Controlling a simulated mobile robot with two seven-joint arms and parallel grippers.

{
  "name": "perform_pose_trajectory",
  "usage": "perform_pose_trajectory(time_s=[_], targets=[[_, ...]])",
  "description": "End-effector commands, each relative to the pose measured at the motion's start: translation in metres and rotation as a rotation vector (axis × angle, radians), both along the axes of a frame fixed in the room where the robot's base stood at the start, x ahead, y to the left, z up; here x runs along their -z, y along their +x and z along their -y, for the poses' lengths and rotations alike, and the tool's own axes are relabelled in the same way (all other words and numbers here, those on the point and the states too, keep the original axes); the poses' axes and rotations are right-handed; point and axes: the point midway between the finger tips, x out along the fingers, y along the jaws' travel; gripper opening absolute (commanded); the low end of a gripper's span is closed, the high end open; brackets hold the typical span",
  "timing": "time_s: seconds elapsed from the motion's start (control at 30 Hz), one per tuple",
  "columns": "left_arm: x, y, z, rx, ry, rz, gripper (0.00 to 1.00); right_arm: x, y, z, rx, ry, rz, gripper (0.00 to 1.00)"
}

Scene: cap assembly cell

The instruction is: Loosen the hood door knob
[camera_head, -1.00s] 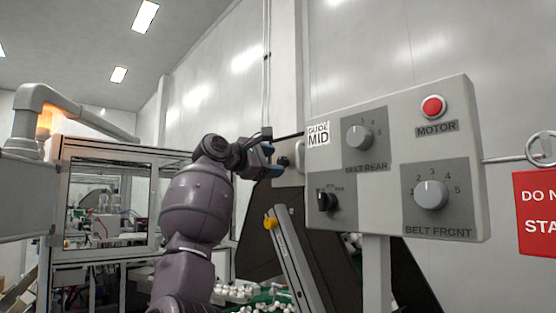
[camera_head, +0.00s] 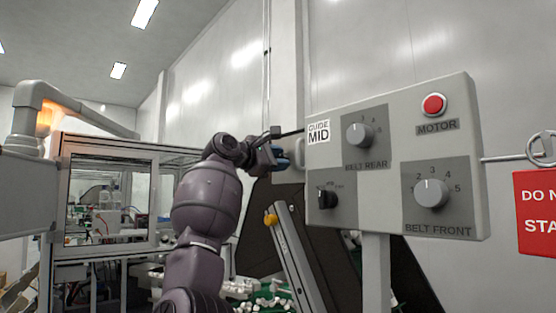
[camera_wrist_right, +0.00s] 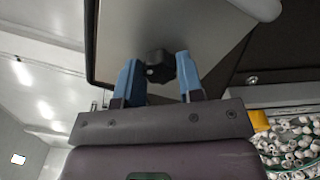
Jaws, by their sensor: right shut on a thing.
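The hood door knob (camera_wrist_right: 160,67) is a black lobed knob on the underside or face of a pale panel (camera_wrist_right: 190,30) in the right wrist view. My right gripper (camera_wrist_right: 159,75) has its two blue fingers on either side of the knob, shut on it. In the head view my right gripper (camera_head: 281,158) is beside the left edge of the control panel, and the knob is hidden there behind the fingers. My left gripper is not in view.
The control panel (camera_head: 392,105) with dials and a red motor button (camera_head: 434,104) stands close to the right of my gripper. Many small white caps (camera_wrist_right: 295,140) lie at lower right.

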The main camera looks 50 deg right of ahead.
Motion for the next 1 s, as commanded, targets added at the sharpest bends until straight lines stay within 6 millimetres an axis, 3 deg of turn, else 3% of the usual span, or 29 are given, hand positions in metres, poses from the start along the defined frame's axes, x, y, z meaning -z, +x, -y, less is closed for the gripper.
perform_pose_trajectory(time_s=[0.37, 1.0], targets=[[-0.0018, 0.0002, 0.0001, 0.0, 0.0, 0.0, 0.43, 0.0001, -0.0001, 0.0, 0.0, 0.016, -0.116, 0.11], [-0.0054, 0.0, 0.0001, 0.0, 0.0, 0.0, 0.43, -0.0002, 0.0001, -0.0002, -0.001, 0.079, -0.691, 0.11]])
